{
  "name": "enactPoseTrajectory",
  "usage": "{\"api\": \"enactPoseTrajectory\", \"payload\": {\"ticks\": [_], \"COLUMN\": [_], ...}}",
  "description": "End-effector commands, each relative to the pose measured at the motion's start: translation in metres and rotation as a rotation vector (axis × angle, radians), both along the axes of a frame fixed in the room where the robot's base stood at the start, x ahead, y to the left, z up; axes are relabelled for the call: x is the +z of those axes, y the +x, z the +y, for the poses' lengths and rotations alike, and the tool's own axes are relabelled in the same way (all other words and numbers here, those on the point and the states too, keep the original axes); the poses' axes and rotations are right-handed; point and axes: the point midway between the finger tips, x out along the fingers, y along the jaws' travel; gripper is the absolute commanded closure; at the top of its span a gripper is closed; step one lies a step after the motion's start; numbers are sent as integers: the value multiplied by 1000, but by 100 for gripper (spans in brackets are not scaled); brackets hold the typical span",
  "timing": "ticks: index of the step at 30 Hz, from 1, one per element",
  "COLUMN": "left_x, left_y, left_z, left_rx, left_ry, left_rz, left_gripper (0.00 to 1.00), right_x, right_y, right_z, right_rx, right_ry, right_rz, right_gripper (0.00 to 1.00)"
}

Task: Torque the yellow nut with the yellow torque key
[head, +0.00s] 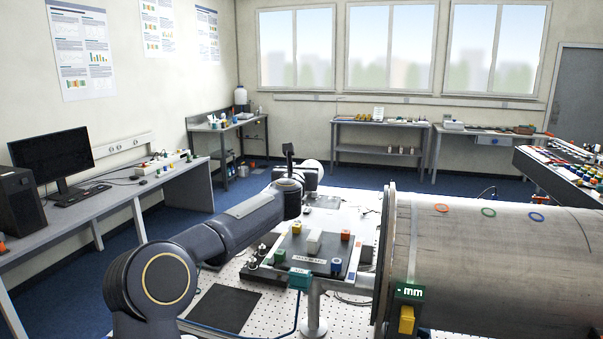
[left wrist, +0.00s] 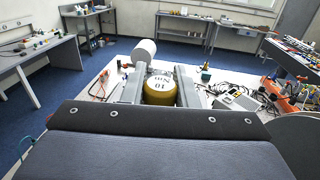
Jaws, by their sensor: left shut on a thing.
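My left gripper (left wrist: 159,74) is shut on the yellow torque key (left wrist: 160,95), a gold-yellow cylinder with a pale top marked 10 Nm, held between the two fingers. In the head view my left gripper (head: 311,173) is at the far end of the arm, beyond the dark board, and the key cannot be made out. A yellow block (head: 297,227) stands on the dark board (head: 308,254). Another yellow piece (head: 407,320) is below a green display on the pipe's near end. I cannot tell which, if either, is the yellow nut. My right gripper is not in view.
The large grey pipe (head: 490,255) with red, green and blue rings fills the right. In the left wrist view a white cylinder (left wrist: 145,52) stands near the fingers, with cables and a grey device (left wrist: 237,101) to the right.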

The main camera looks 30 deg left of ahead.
Motion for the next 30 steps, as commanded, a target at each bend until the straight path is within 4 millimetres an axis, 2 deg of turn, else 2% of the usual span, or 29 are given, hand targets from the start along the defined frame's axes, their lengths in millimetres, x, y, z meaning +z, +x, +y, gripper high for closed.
{"api": "enactPoseTrajectory", "payload": {"ticks": [16, 30], "left_x": [0, -33], "left_y": [-1, -1], "left_z": [2, 2], "left_rx": [13, 12], "left_ry": [0, 0], "left_rz": [-1, -1], "left_gripper": [100, 100], "right_x": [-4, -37], "right_y": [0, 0], "right_z": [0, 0], "right_rx": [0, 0], "right_ry": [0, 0], "right_rz": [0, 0], "right_gripper": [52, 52]}}
